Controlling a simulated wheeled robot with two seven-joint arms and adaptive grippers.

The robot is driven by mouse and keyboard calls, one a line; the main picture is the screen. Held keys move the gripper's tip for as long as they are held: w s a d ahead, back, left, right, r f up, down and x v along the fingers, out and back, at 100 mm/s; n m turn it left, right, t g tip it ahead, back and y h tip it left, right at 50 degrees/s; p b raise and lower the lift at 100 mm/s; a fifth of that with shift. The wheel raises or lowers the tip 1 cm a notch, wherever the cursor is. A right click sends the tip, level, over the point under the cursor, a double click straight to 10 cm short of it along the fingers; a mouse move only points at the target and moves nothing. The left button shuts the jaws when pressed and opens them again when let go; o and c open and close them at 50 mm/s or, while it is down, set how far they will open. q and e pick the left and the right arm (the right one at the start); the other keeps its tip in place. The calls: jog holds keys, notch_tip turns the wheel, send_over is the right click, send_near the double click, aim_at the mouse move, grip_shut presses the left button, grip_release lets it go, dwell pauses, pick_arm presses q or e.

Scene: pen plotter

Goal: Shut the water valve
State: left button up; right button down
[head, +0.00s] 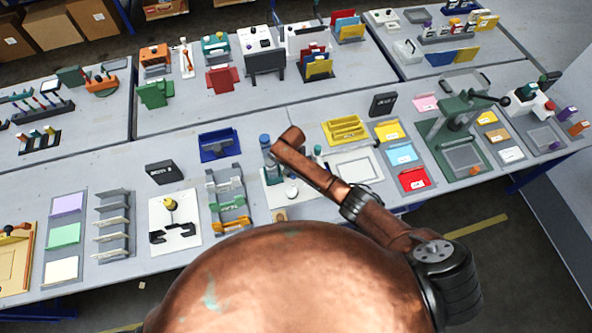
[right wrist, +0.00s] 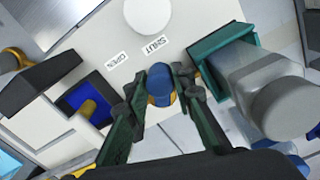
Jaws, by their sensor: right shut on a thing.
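The water valve's knob (right wrist: 161,84), blue with a brass-coloured rim, stands on a white panel (right wrist: 75,38) in the right wrist view. The SHUT label (right wrist: 152,47) lies just above the knob and the OPEN label (right wrist: 117,60) to its upper left. The knob's long side runs roughly up the picture, towards SHUT. My right gripper (right wrist: 161,90) has its dark green fingers on both sides of the knob and is shut on it. In the head view my copper arm hides the knob; the panel (head: 278,198) shows in part. My left gripper is not in view.
Beside the knob are a grey cylinder (right wrist: 285,105) in a teal holder (right wrist: 205,55) and a blue recess (right wrist: 72,97) with a brass-coloured knob (right wrist: 88,107). A white round disc (right wrist: 148,14) lies above. In the head view, a blue tray (head: 218,146) and a yellow tray (head: 345,129) stand nearby.

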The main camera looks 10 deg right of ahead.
jog(key=shift+w+a+m+p, duration=0.2)
jog(key=shift+a+m+p, duration=0.1)
jog(key=shift+m, duration=0.45)
jog(key=shift+w+a+m+p, duration=0.15)
jog(key=shift+a+m, duration=0.15)
jog(key=shift+m, duration=0.45)
jog(key=c, duration=1.7)
grip_release()
jog(key=shift+o, duration=0.2)
jog(key=shift+r, duration=0.1)
jog(key=shift+r, duration=3.9)
